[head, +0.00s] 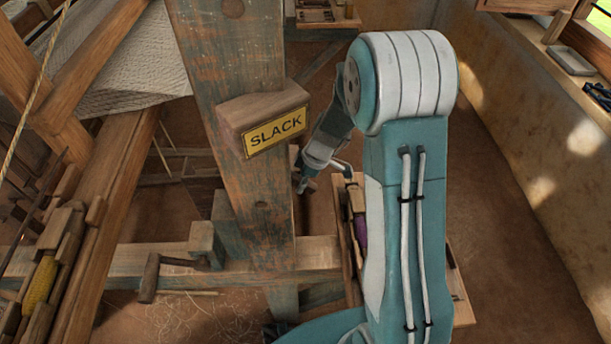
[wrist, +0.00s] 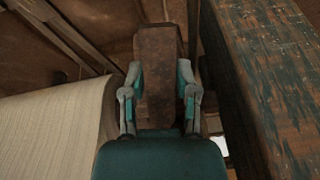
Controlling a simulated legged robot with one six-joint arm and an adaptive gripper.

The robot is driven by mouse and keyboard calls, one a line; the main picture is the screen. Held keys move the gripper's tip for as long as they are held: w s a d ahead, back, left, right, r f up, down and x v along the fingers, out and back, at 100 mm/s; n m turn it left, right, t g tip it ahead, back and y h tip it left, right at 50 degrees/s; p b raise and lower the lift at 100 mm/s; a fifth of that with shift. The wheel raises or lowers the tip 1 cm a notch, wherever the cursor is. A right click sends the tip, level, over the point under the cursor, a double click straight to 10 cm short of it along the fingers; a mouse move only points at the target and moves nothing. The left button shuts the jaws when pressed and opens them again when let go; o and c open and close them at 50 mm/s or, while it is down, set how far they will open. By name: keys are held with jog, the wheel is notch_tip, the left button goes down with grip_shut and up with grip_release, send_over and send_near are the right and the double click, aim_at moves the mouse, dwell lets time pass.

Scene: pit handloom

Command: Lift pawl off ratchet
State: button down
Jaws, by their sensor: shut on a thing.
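My gripper (wrist: 160,95) is shut on a brown, rusty-looking block, which appears to be the pawl (wrist: 158,55), in the wrist view. One finger lies along each side of it, and its far end reaches past the fingertips. In the head view my gripper (head: 304,182) is small, just right of the painted post and partly hidden. I cannot make out the pawl there. I cannot pick out the ratchet in either view, so I cannot tell whether the pawl touches it.
The worn teal-painted post (head: 235,130) stands close beside my gripper, with a SLACK sign (head: 274,133) on it. Pale cloth (wrist: 50,125) lies left in the wrist view. A wooden tray (head: 459,290) is behind my arm. Open floor (head: 510,220) lies right.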

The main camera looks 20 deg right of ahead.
jog(key=shift+w+a+f+y, duration=0.1)
jog(key=shift+a+f+y, duration=0.05)
jog(key=shift+f+y, duration=0.2)
jog(key=shift+c, duration=1.8)
grip_release()
jog(key=shift+r, duration=0.1)
jog(key=v, duration=1.1)
jog(key=shift+d+r, duration=0.2)
jog(key=shift+r, duration=0.15)
jog(key=s+a+r+m+t+h, duration=0.1)
jog(key=s+r+m+t+h, duration=0.1)
jog(key=s+r+m, duration=0.5)
jog(key=s+a+r+m+t+h, duration=0.1)
jog(key=s+r+m, duration=0.6)
jog(key=s, duration=0.8)
notch_tip(320, 180, up, 2)
jog(key=shift+s+t+h, duration=0.2)
jog(key=shift+t+h, duration=0.65)
jog(key=shift+t, duration=0.25)
